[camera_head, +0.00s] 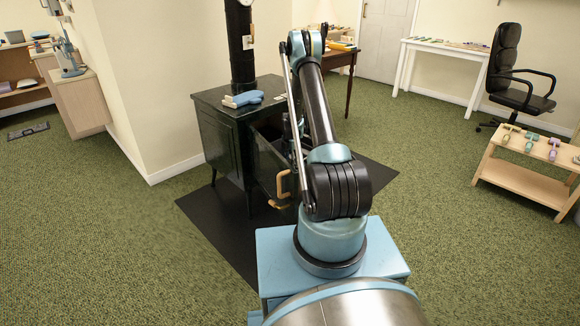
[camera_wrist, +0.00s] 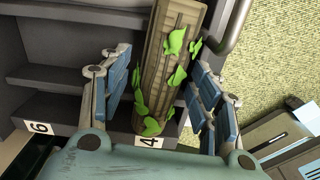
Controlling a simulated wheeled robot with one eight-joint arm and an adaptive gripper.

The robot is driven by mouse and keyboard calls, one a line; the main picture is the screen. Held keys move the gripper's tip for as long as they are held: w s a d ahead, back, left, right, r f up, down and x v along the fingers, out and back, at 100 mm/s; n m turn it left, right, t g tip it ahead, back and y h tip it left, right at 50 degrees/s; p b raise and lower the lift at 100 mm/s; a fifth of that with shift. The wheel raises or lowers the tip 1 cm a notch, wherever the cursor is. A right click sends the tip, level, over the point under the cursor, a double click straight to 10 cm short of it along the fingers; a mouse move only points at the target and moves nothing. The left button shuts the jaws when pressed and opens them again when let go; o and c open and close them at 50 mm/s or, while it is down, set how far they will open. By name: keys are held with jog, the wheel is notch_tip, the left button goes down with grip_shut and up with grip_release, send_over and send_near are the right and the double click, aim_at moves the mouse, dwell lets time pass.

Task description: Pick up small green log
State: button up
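In the wrist view a grey-brown log (camera_wrist: 172,62) with bright green leaves on it stands lengthwise in the picture. My gripper (camera_wrist: 158,75) is open, with one blue-padded finger on each side of the log. A small gap shows between the left finger and the log; the right finger is close to its side, and I cannot tell whether it touches. The log lies by a dark compartment with a white label "4" (camera_wrist: 149,141). In the head view my arm reaches to the black stove (camera_head: 222,135), and the gripper and log are mostly hidden.
Dark compartments (camera_wrist: 60,75) and a label "6" (camera_wrist: 39,128) lie left in the wrist view. The stove has an open front with a wooden handle (camera_head: 283,186); blue gloves (camera_head: 243,99) lie on top. A low bench (camera_head: 524,183) stands at right.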

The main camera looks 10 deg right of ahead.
jog(key=c, duration=1)
jog(key=shift+o, duration=0.2)
jog(key=shift+r, duration=0.1)
